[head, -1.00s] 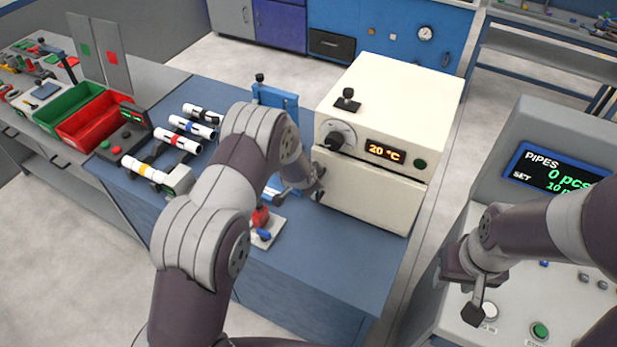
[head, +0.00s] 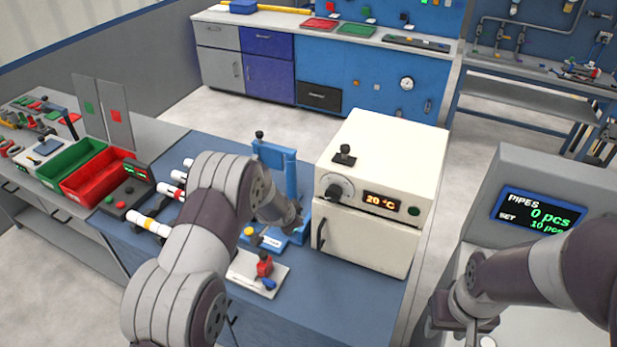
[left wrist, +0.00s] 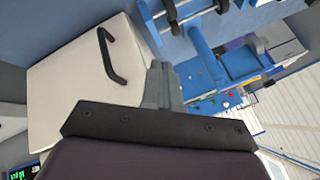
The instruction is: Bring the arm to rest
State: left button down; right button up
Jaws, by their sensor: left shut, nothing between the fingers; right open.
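My left arm comes in from the left, and its gripper is mostly hidden behind my own wrist in the head view, just left of the oven door handle (head: 320,233). In the left wrist view my left gripper (left wrist: 163,84) is shut and empty, apart from the black handle (left wrist: 120,60) on the white door. The white oven (head: 375,170) has its door closed and its display reads 20 °C. My right gripper (head: 458,333) is open and empty at the lower right, low over the grey console; its fingertips are partly cut off by the frame edge.
The blue bench (head: 345,290) carries a blue fixture (head: 278,165), a small plate with a red clamp (head: 262,272), and pipes on a rack, partly hidden by my left arm. Red (head: 98,180) and green bins stand at left. The console screen (head: 537,211) reads 0 pcs.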

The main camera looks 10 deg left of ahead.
pick_arm(q)
jog(key=s+f+n+g, duration=0.3)
jog(key=s+n+g, duration=0.1)
jog(key=s, duration=0.5)
jog(key=s+r+n+b, duration=0.1)
jog(key=s+r, duration=0.2)
jog(key=s, duration=0.4)
jog(key=s+a+r+n+g+b, duration=0.1)
jog(key=s+r+n+b, duration=0.1)
jog(key=s+r, duration=0.2)
jog(key=s+a+r+n+g+b, duration=0.1)
jog(key=s+r+n+b, duration=0.1)
jog(key=s, duration=0.9)
jog(key=shift+r, duration=0.8)
pick_arm(e)
jog(key=f, duration=0.5)
jog(key=shift+w+d+f, duration=0.15)
jog(key=shift+w+f, duration=0.1)
jog(key=shift+w, duration=0.15)
pick_arm(q)
jog(key=shift+s, duration=0.25)
pick_arm(e)
jog(key=shift+s, duration=0.15)
